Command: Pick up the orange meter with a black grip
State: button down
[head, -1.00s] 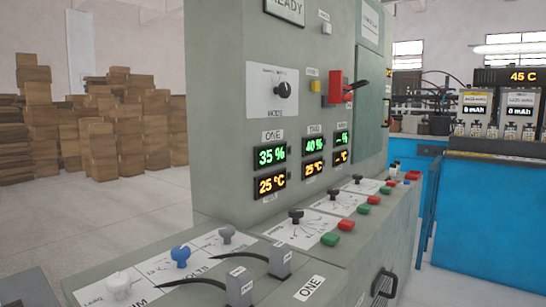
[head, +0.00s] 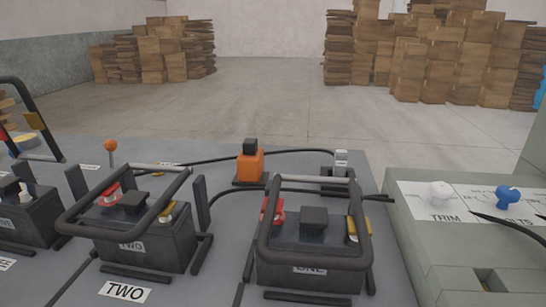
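The orange meter (head: 250,167) stands upright on the grey bench top (head: 325,225), behind the two batteries marked ONE and TWO. Its black grip (head: 250,146) is on top. A black cable runs past it, and I cannot tell whether it is joined to the meter. My gripper is in neither view.
Battery ONE (head: 310,262) and battery TWO (head: 135,244) have raised bar handles in front of the meter. A grey post with a white top (head: 341,165) stands to its right, an orange-knobbed lever (head: 111,147) to its left. A console (head: 450,240) is at right.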

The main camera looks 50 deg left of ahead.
aim_at(250, 162)
jog(key=k+u, duration=0.2)
jog(key=u, duration=0.3)
jog(key=k+j+u, duration=0.15)
jog(key=u, duration=1.2)
jog(key=j+u, duration=0.15)
jog(key=i+j, duration=0.05)
